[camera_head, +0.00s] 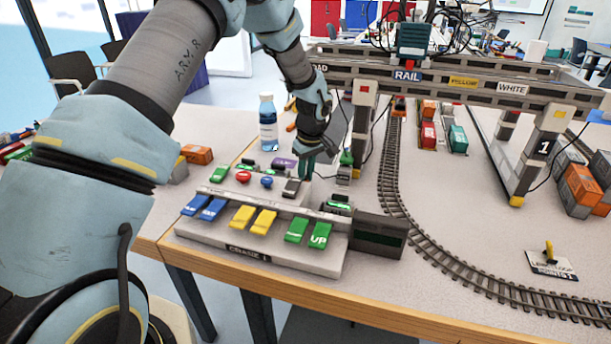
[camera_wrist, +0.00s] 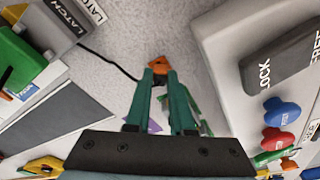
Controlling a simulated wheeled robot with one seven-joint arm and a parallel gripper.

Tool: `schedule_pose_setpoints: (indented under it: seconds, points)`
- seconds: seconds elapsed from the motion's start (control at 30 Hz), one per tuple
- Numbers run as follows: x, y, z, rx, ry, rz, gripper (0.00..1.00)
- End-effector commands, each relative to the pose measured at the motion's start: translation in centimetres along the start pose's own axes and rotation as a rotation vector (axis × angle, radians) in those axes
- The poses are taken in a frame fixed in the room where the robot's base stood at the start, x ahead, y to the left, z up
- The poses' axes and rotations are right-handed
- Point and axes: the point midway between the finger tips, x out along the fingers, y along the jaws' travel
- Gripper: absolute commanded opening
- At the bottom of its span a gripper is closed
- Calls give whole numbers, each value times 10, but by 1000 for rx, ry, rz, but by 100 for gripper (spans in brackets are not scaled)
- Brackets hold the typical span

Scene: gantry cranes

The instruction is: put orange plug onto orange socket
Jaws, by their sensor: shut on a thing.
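My gripper (camera_head: 307,170) points down behind the control panel, near its back right edge. In the wrist view my gripper (camera_wrist: 160,75) has its teal fingers closed together on a small orange piece, the orange plug (camera_wrist: 159,65), at their tips. A thin black cable runs from beside the plug toward the upper left. The plug seems to be above or close to the grey table; the gap cannot be told. In the head view the plug is hidden by the gripper and panel parts. I cannot clearly make out the orange socket in either view.
The control panel (camera_head: 262,258) has blue, yellow and green levers, with red and blue knobs. A dark box (camera_head: 378,236) stands at its right. A bottle (camera_head: 268,122) stands behind the panel, left of my gripper. The gantry crane (camera_head: 440,85) and curved track (camera_head: 425,243) are to the right.

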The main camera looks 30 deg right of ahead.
Motion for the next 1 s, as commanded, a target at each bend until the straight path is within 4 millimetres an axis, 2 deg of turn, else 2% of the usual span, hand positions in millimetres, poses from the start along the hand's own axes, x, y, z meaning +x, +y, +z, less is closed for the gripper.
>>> schedule_pose_setpoints:
  seconds: [0.43,0.47,0.5,0.73,0.93,1.0]
  points:
    - [1,0,0,0,0,0,0]
    - [1,0,0,0,0,0,25]
    - [1,0,0,0,0,0,29]
    - [1,0,0,0,0,0,55]
    - [1,0,0,0,0,0,57]
    - [1,0,0,0,0,0,65]
